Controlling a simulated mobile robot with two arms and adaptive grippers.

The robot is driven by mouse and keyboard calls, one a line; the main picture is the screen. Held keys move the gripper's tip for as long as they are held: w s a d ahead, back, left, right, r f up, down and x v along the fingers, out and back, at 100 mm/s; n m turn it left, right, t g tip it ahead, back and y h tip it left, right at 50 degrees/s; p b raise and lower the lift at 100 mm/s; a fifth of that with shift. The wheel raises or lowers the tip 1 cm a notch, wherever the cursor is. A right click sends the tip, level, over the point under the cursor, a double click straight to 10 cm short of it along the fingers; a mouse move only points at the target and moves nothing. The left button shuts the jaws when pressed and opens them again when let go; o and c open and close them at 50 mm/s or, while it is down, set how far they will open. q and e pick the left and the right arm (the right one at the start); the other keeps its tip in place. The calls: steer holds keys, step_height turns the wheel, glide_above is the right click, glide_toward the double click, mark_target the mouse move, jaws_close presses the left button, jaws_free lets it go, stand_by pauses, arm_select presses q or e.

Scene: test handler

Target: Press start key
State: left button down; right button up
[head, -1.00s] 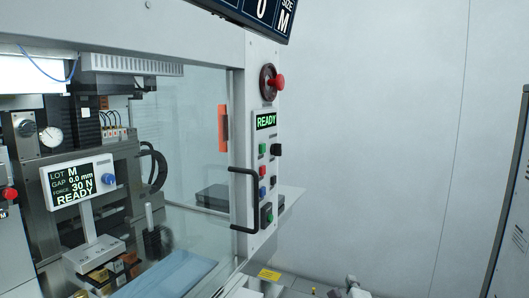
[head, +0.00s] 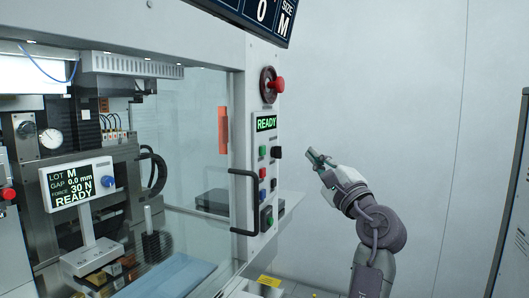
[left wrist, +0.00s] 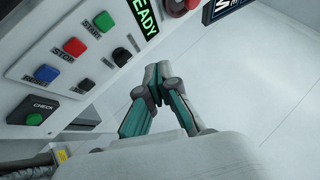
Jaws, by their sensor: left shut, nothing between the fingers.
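The start key is a green button (left wrist: 104,21) labelled START, at the top of a column of keys on the light panel in the left wrist view. It also shows as a small green key (head: 262,150) below the READY display in the head view. My left gripper (head: 314,157) is raised to the right of the panel, apart from it, its fingers pointing up and left. In the left wrist view its fingertips (left wrist: 157,72) are together and empty, to the right of and below the start key in the picture.
Near the start key are a red STOP key (left wrist: 74,47), a blue RESET key (left wrist: 46,73), black keys (left wrist: 122,56) and a green CHECK key (left wrist: 35,118). A red emergency knob (head: 277,84) sits above. A black door handle (head: 245,202) stands left of the panel.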

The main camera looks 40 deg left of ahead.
mark_target(263, 150)
arm_select(q)
steer(key=shift+s+a+p, duration=0.35)
steer(key=shift+a+p, duration=0.05)
steer(key=shift+a, duration=1.05)
steer(key=shift+s+a+p, duration=0.3)
steer(key=shift+a+p, duration=0.15)
steer(key=shift+a, duration=0.95)
steer(key=shift+s+a+p, duration=0.35)
steer(key=shift+a+p, duration=0.05)
steer(key=shift+a, duration=1.05)
steer(key=shift+s+a, duration=0.15)
steer(key=shift+a, duration=0.25)
